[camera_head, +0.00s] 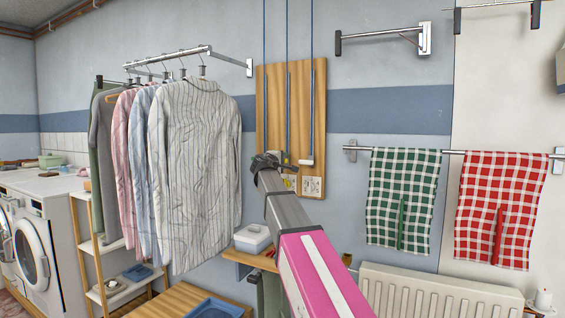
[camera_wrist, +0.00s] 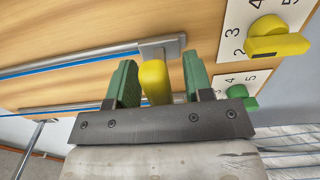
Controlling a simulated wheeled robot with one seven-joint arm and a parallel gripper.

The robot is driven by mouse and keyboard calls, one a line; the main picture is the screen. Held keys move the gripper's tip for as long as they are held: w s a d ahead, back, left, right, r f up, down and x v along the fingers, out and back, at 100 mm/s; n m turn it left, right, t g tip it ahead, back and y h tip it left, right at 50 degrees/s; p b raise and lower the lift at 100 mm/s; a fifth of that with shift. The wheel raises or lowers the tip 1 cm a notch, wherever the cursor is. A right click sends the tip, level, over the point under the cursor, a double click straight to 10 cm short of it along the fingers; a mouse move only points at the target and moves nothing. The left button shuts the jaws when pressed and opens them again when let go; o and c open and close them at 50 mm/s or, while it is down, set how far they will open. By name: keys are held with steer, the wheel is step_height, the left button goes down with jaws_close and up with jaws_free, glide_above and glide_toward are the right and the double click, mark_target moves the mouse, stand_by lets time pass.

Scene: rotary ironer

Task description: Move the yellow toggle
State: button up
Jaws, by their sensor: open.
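The yellow toggle (camera_wrist: 155,83) shows in the wrist view at the end of a metal rail on the wooden panel (camera_wrist: 90,40). My gripper (camera_wrist: 158,72) is open, with one green finger on each side of the toggle. Narrow gaps seem to show between the toggle and the fingers; whether either touches cannot be told. In the head view, my gripper (camera_head: 266,161) is at the lower left of the wooden panel (camera_head: 272,90). The yellow toggle cannot be made out there.
A yellow dial knob (camera_wrist: 275,40) and a green dial knob (camera_wrist: 238,93) sit on numbered plates close by. Blue cords run along the panel. Hanging shirts (camera_head: 195,170) are to the left, checked towels (camera_head: 403,195) to the right, and a radiator (camera_head: 435,295) below.

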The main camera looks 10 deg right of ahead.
steer(key=shift+w+d, duration=0.15)
steer(key=shift+w, duration=0.05)
jaws_close()
step_height(320, 180, up, 35)
steer(key=shift+f, duration=0.2)
stand_by(0.3)
jaws_free()
steer(key=v, duration=1.1)
